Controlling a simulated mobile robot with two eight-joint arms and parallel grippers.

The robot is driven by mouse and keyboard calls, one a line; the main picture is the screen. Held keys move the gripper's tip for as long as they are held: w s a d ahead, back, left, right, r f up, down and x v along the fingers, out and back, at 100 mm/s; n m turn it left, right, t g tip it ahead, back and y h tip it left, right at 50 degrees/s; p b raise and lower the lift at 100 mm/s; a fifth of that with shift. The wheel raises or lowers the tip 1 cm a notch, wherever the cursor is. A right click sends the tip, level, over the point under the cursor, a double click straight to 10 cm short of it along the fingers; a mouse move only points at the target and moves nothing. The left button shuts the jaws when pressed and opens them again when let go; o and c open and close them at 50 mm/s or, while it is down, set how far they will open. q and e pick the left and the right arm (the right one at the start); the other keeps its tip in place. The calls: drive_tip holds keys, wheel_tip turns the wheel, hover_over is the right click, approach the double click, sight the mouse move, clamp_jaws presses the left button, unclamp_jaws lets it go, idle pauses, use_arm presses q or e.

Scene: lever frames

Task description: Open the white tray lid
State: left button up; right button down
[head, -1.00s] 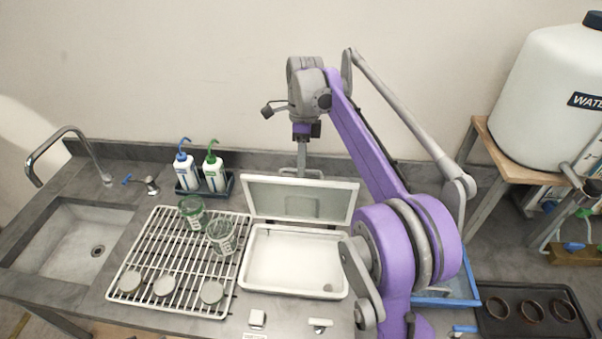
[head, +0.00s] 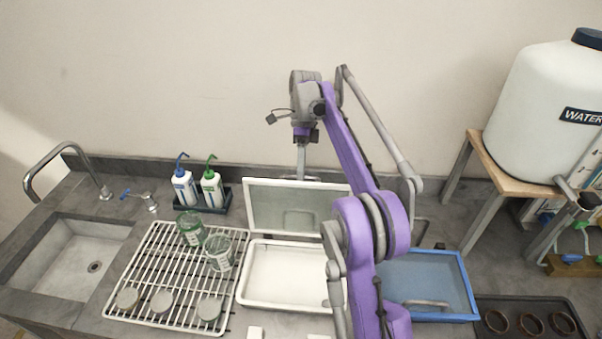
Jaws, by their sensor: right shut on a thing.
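The white tray (head: 268,300) sits on the counter, its pale inside showing. Its white-framed lid (head: 250,206) stands raised, roughly upright, along the tray's back edge, with a greyish panel facing me. My right gripper (head: 301,172) is at the lid's top edge, pointing down from above and behind it. It is shut on the lid, probably by the handle; the exact contact is partly hidden behind the lid. My purple right arm covers the right side of the lid and tray. My left gripper is not in view.
A wire rack (head: 150,262) with jars and round pieces stands left of the tray. Two wash bottles (head: 184,188) stand behind it, a sink (head: 62,262) far left. A blue tray (head: 425,280) is on the right, beside a dark tray (head: 513,310) with rings.

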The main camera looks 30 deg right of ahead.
drive_tip(key=c, duration=0.9)
unclamp_jaws()
drive_tip(key=shift+a, duration=0.1)
